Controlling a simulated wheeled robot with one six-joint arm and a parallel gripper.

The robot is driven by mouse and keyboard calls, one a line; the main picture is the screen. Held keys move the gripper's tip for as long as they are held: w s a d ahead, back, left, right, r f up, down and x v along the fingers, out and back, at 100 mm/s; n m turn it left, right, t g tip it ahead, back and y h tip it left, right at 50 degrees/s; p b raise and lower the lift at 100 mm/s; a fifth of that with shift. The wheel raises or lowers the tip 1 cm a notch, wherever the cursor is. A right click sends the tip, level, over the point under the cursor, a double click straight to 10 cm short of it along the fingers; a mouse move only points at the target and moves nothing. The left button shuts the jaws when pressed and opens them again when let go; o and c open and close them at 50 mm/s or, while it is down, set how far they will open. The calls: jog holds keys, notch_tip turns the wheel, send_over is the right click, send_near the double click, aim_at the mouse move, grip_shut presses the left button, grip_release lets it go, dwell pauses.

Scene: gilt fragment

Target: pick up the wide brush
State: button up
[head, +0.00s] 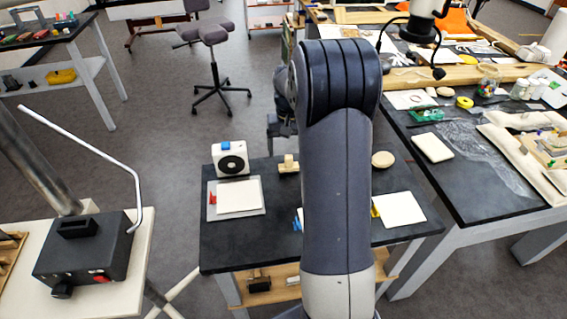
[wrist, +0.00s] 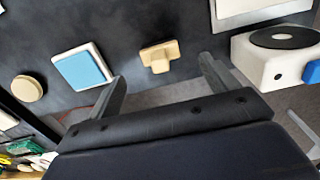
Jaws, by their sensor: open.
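A tan T-shaped piece (head: 288,164), the likeliest match for the wide brush, lies near the far edge of the small dark table. I cannot make out bristles on it. In the wrist view the same tan piece (wrist: 160,57) shows between and beyond the two fingertips. My gripper (wrist: 162,80) is open, with nothing between its fingers. In the head view my gripper (head: 281,132) is partly hidden behind my arm, just beyond the table's far edge.
On the dark table (head: 240,247) a white device with a black disc (head: 231,160) stands left of the tan piece. A blue-topped white block (wrist: 83,68) and a round tan disc (head: 382,159) lie on its other side. A white sheet (head: 399,209) lies at right.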

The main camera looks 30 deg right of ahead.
aim_at(289, 156)
jog(key=f, duration=0.2)
jog(key=f+p, duration=0.1)
jog(key=f, duration=0.4)
jog(key=shift+w+d+f, duration=0.15)
jog(key=shift+w+f, duration=0.1)
jog(key=shift+w, duration=0.05)
jog(key=c, duration=1.1)
